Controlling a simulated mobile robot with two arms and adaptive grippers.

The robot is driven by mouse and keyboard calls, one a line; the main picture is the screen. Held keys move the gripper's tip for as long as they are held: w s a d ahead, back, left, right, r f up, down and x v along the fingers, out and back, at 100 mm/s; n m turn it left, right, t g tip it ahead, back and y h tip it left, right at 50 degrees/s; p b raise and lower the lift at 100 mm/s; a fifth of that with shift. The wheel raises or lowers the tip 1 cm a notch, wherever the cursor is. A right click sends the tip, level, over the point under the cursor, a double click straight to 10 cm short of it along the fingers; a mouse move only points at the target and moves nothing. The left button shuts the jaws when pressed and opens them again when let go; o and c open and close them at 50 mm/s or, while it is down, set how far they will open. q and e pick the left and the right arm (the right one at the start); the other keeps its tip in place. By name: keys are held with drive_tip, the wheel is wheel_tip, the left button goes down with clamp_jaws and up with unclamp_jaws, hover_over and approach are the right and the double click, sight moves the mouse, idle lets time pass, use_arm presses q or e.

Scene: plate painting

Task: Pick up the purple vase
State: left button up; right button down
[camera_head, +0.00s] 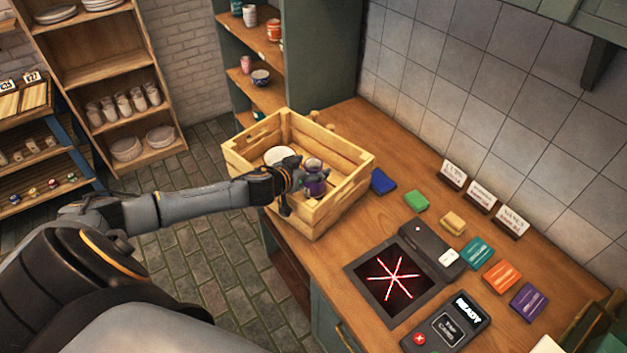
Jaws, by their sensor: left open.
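The purple vase (315,184) stands upright inside the wooden crate (342,212) on the counter. My left gripper (303,182) reaches over the crate's left wall and is at the vase's left side. Its jaws are open, and part of the vase is hidden by a finger. I cannot tell whether a finger touches the vase. A white round dish or cup (279,155) is in the crate behind the gripper. My right gripper is not in view.
The wooden counter (390,215) holds a scanner with a red star pattern (388,278), a card terminal (446,330) and several coloured blocks, such as a blue one (383,181). Small signs (482,195) stand along the tiled wall. Shelves with dishes (127,149) stand behind.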

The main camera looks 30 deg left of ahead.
use_arm(q)
clamp_jaws()
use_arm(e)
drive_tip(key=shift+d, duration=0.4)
use_arm(q)
drive_tip(key=shift+r, duration=0.1)
